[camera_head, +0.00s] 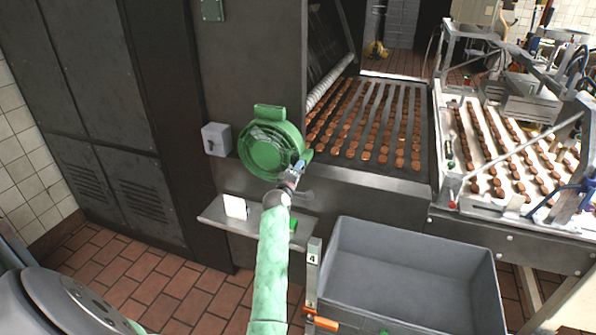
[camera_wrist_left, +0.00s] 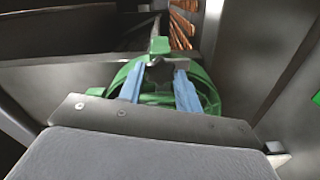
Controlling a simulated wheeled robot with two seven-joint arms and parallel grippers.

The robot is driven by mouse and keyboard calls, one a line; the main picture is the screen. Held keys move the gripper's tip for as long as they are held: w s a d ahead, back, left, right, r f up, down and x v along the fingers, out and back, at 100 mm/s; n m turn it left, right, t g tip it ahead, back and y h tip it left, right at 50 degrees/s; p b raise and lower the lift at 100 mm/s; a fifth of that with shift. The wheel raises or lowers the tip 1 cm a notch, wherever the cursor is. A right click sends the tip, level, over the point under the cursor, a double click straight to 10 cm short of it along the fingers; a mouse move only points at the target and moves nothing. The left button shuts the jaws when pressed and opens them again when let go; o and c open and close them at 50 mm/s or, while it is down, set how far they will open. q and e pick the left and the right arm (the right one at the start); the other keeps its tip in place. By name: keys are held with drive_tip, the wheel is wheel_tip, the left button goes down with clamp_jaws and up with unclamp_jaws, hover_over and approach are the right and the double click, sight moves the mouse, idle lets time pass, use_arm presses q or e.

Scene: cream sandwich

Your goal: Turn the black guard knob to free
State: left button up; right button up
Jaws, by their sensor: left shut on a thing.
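The black guard knob (camera_wrist_left: 160,70) sits in front of the round green guard (camera_wrist_left: 203,82) in the left wrist view, between the two blue fingers of my left gripper (camera_wrist_left: 159,80). The gripper is shut on the knob. In the head view, the green guard (camera_head: 268,148) is on the front of the dark machine, and my left gripper (camera_head: 294,174) is at its lower right edge. The knob is hidden there by the gripper. My right gripper is in neither view.
A small grey switch box (camera_head: 216,139) is left of the guard. A metal shelf (camera_head: 213,214) with a white card (camera_head: 235,207) is below. A grey crate (camera_head: 343,240) stands at lower right. A belt (camera_head: 425,170) with rows of brown biscuits runs behind.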

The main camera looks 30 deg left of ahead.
use_arm(q)
drive_tip(key=shift+a+r, duration=0.1)
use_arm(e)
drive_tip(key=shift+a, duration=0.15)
use_arm(q)
drive_tip(key=o, duration=0.7)
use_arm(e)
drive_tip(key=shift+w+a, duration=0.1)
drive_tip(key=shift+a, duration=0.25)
use_arm(q)
drive_tip(key=b+v, duration=0.3)
drive_tip(key=v, duration=0.5)
drive_tip(key=shift+b, duration=0.3)
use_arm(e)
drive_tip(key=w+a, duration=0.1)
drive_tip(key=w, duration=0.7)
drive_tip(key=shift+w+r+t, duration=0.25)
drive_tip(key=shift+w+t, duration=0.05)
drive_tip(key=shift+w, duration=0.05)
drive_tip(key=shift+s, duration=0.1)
